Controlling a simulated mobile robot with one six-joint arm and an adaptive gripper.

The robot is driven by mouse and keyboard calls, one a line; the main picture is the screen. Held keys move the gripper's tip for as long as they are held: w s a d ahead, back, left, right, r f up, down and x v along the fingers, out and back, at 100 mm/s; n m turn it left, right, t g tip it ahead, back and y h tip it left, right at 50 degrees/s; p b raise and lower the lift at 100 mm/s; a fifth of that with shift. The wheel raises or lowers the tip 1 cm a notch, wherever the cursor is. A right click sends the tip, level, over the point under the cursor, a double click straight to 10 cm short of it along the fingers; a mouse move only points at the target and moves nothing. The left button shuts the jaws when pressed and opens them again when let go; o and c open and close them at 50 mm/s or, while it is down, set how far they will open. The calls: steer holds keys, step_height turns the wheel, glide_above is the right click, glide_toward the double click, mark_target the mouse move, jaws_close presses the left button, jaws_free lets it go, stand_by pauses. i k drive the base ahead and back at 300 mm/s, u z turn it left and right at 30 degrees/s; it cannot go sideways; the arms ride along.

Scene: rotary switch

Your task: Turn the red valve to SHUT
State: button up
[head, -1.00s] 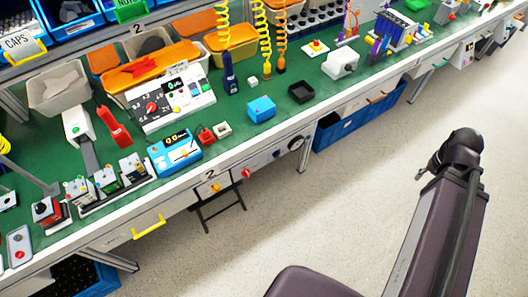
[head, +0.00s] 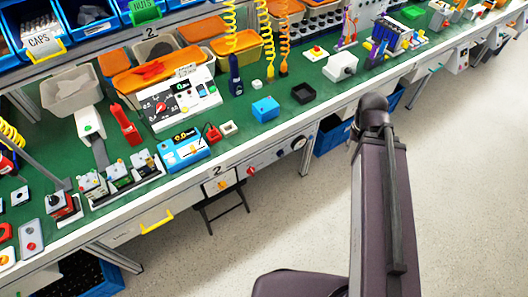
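A small red knob (head: 250,171) on the front panel under the bench edge is the likeliest red valve, but it is too small to be sure. No SHUT mark can be read, and I cannot tell how the knob is turned. My arm (head: 378,200) rises from the bottom, right of the knob, and ends in a dark rounded part in front of the bench edge. My gripper's fingers cannot be made out there, and nothing of mine touches the knob.
A yellow knob (head: 223,185) and a round gauge (head: 299,143) flank the red knob. The green bench top (head: 225,150) holds a blue meter (head: 185,150), a white control panel (head: 180,98) and a blue box (head: 265,108). The pale floor (head: 450,190) is open. A folding stool (head: 222,207) stands beneath.

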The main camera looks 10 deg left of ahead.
mark_target(251, 170)
steer(key=u, duration=0.65)
steer(key=k, duration=0.95)
steer(key=z, duration=0.05)
steer(key=i, duration=0.9)
